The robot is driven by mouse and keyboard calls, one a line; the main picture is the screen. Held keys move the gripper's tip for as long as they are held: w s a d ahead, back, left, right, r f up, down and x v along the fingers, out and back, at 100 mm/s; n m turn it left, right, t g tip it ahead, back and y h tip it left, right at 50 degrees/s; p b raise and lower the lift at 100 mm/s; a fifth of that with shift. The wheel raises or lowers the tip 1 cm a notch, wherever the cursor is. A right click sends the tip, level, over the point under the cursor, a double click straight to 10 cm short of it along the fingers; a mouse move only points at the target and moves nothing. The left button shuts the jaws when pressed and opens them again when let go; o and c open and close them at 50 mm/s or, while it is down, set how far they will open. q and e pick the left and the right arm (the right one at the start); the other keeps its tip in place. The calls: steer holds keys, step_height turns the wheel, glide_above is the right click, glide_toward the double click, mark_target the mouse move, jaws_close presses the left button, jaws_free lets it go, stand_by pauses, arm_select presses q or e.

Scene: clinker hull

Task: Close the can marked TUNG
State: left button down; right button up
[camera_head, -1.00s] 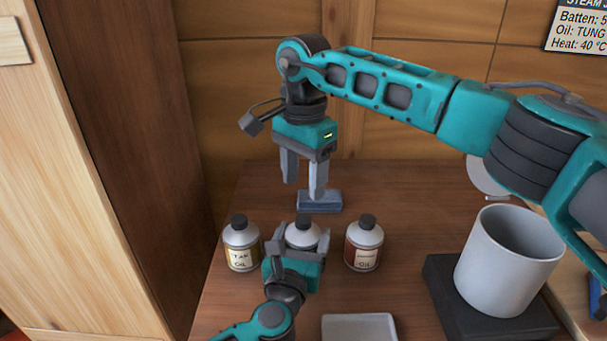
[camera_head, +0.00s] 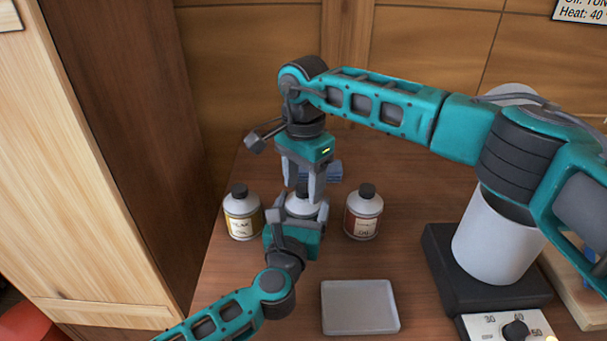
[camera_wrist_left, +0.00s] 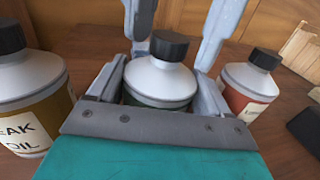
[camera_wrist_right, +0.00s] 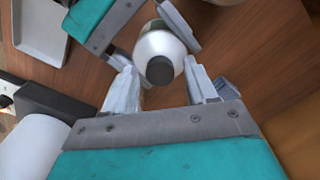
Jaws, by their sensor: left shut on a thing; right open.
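The middle can (camera_head: 300,206) stands between two others, with a pale shoulder, a dark cap (camera_wrist_left: 168,46) and a green band. Its label is hidden, so I cannot read TUNG on it. My left gripper (camera_wrist_left: 158,92) is shut on its body from the near side. My right gripper (camera_wrist_right: 160,72) points down from above, open, with one finger on each side of the cap and a gap to it. The cap sits on the can's top; how tightly, I cannot tell. The right can (camera_head: 363,214) has a red label. Both are capped.
A grey tray (camera_head: 360,307) lies in front of the cans. To the right, a white pot (camera_head: 492,240) stands on a dark base with a dial (camera_head: 515,328). A blue-grey block (camera_head: 334,172) lies behind the cans. A wooden cabinet (camera_head: 75,170) stands at the left.

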jaws_close()
steer(key=m, duration=0.9)
steer(key=shift+m, duration=0.3)
steer(key=m, duration=0.3)
steer(key=shift+m, duration=0.3)
steer(key=m, duration=1.1)
steer(key=shift+m, duration=0.3)
jaws_free()
